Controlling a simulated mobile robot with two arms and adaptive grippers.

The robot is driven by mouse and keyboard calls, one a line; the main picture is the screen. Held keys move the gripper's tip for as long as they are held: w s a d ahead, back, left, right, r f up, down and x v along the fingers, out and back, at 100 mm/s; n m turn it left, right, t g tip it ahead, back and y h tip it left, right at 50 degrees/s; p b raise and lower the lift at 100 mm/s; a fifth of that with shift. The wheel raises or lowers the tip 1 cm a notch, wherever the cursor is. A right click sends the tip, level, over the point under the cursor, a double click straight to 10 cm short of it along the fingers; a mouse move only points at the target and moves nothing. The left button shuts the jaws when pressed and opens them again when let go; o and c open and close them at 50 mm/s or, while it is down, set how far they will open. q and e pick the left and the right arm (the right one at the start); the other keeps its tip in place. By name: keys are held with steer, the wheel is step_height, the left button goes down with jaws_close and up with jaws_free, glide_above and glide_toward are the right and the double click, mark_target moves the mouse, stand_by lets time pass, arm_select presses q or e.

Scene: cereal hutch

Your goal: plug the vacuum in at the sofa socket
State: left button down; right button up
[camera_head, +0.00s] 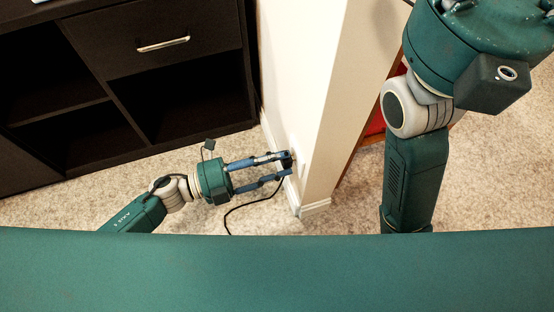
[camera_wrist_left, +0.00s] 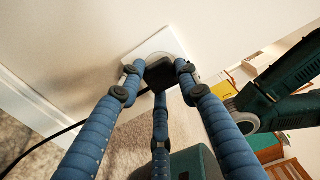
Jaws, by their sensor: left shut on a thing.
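My left gripper (camera_head: 287,164) reaches to the end of the white wall. In the left wrist view its blue fingers (camera_wrist_left: 158,75) are shut on a black plug (camera_wrist_left: 160,74). The plug is right in front of a white socket plate (camera_wrist_left: 152,46) on the wall and covers much of it. I cannot tell whether its prongs are fully in. A black cord (camera_head: 238,207) runs from the plug down to the carpet. The body of my right gripper (camera_head: 478,40) is at the top right, with its fingers cut off by the frame. The vacuum and sofa are not identifiable.
A dark shelf unit (camera_head: 160,75) with a drawer stands at the left. The white wall (camera_head: 318,80) juts out in the middle, with a baseboard (camera_head: 314,208) at its foot. A wooden shelf with red contents is behind it, partly hidden. Carpet (camera_head: 80,208) lies open between.

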arm_select(q)
steer(key=shift+w+d, duration=0.15)
steer(key=shift+d, duration=0.25)
stand_by(0.8)
steer(key=c, duration=1.2)
jaws_free()
steer(key=shift+o, duration=0.2)
steer(key=v, duration=1.2)
